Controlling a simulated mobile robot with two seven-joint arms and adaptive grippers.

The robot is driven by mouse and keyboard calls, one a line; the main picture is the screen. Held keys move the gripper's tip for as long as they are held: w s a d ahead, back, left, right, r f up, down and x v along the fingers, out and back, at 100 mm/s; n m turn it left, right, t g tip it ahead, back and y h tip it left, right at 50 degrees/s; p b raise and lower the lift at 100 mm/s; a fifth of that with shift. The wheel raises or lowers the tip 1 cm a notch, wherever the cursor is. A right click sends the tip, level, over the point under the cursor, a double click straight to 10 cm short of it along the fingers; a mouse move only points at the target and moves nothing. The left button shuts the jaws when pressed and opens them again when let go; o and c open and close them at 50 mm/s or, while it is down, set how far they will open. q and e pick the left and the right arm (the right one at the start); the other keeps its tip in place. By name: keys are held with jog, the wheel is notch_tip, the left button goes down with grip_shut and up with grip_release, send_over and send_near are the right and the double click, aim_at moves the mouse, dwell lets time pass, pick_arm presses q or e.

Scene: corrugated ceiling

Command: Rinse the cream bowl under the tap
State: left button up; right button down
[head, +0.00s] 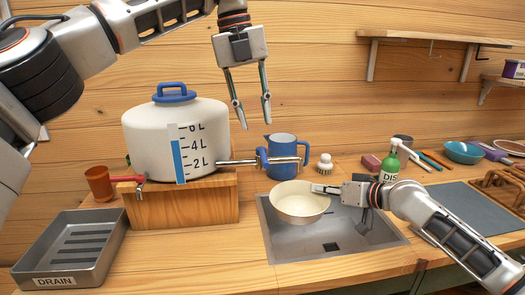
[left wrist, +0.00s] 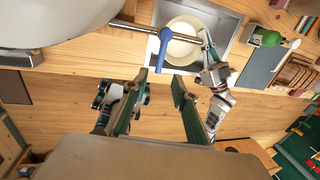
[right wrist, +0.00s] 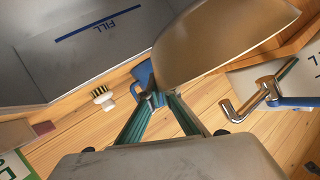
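The cream bowl (head: 299,207) is upright over the sink (head: 333,246), held by its right rim in my right gripper (head: 322,189). In the right wrist view, that gripper (right wrist: 155,100) is shut on the rim of the bowl (right wrist: 225,40). The tap (head: 235,162) is a metal pipe from the white tank (head: 150,140), its end near and above the bowl. Its blue lever (left wrist: 164,48) shows in the left wrist view. My left gripper (head: 252,122) is open and empty, pointing down above the tap. No water stream is visible.
A blue jug (head: 284,157) and a scrub brush (head: 325,164) stand behind the sink. A green soap bottle (head: 390,162) is to its right. A drain tray (head: 70,245) lies at front left, and an orange cup (head: 99,183) stands behind it.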

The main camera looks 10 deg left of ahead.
aim_at(264, 158)
pick_arm(q)
jog(key=f, duration=0.3)
jog(key=d+f, duration=0.1)
jog(key=f, duration=0.5)
jog(key=shift+w+d, duration=0.3)
jog(key=shift+d, duration=0.05)
grip_shut()
